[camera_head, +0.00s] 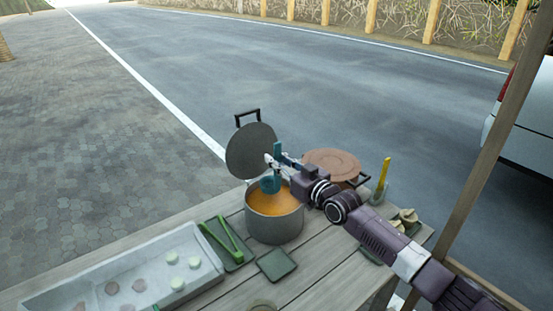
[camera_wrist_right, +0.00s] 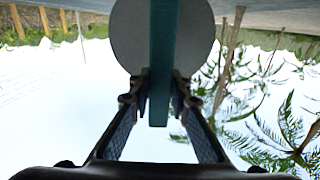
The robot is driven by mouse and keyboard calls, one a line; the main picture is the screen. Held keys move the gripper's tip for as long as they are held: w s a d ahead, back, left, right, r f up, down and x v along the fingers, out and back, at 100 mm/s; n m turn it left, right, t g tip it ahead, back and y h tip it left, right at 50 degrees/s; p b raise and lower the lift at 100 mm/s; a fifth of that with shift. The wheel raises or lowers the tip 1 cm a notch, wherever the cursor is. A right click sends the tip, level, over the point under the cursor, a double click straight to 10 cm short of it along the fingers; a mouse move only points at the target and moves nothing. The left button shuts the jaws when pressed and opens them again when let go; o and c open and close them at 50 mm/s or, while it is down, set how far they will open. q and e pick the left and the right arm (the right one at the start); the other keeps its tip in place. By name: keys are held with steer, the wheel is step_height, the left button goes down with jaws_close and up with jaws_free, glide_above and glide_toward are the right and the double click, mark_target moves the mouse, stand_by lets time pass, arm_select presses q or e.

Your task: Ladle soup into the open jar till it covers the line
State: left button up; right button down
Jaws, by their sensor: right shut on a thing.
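My right gripper (camera_head: 279,161) is shut on the teal handle of the ladle (camera_head: 270,185). The ladle's bowl hangs at the mouth of the grey pot (camera_head: 274,226), over or touching the orange soup (camera_head: 277,203); I cannot tell which. In the right wrist view the ladle handle (camera_wrist_right: 163,60) runs upright between the two fingers (camera_wrist_right: 159,95). A round greenish rim (camera_head: 262,306), cut off at the bottom edge of the head view, may be the open jar. Its inside and any line are not visible. My left gripper is not in view.
The grey lid (camera_head: 249,150) stands tilted behind the pot. A brown round lid or board (camera_head: 333,164) is behind my right arm. Green tongs (camera_head: 222,238), a pale tray (camera_head: 130,280) and a dark green square mat (camera_head: 276,263) lie nearby. A cup with a yellow utensil (camera_head: 385,175) stands right.

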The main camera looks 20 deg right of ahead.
mark_target(278, 152)
step_height(278, 152, down, 3)
steer(key=shift+b, duration=1.15)
step_height(278, 152, down, 5)
steer(key=b, duration=0.4)
steer(key=shift+r, duration=0.1)
steer(key=shift+r+p, duration=4.2)
steer(key=shift+r, duration=1.2)
